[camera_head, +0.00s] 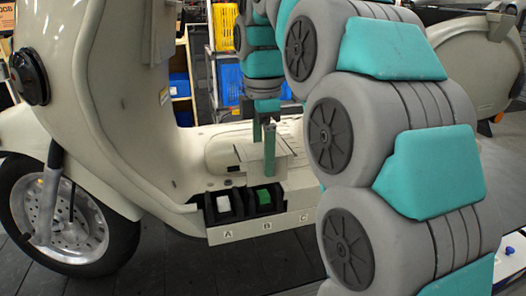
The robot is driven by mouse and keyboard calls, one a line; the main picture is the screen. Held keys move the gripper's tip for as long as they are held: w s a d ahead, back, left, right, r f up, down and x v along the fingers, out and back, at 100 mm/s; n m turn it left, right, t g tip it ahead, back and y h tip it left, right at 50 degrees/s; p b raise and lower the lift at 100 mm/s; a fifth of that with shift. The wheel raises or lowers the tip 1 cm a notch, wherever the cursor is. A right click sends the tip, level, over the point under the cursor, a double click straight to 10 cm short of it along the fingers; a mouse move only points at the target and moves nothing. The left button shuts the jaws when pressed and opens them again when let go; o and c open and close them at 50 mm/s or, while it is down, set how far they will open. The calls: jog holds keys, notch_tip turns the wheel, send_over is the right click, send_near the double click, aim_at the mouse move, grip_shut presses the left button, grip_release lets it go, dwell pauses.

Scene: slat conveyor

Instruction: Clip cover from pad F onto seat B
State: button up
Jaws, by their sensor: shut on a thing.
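My gripper (264,150), with green fingers, is shut on a cream cover (283,168). It holds the cover above the labelled strip on the scooter's footboard, over the area of B. Seat B (254,208) is a dark open box with a green block (264,197) in it. The cover appears apart from the seat, with a gap below it, though its exact depth cannot be told. Pad F cannot be identified in this view.
Seat A (212,212), left of B, holds a white block (224,203). The C label (304,218) shows, with its seat mostly hidden by my arm. The scooter's front body (115,90) rises at left. A white board (512,262) with a blue item lies at lower right.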

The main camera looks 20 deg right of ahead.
aim_at(263, 193)
jog(key=shift+f+b, duration=1.25)
jog(key=shift+f, duration=2.2)
jog(key=shift+f, duration=0.5)
jog(key=o, duration=1.4)
jog(key=shift+c, duration=0.2)
jog(key=shift+r, duration=0.15)
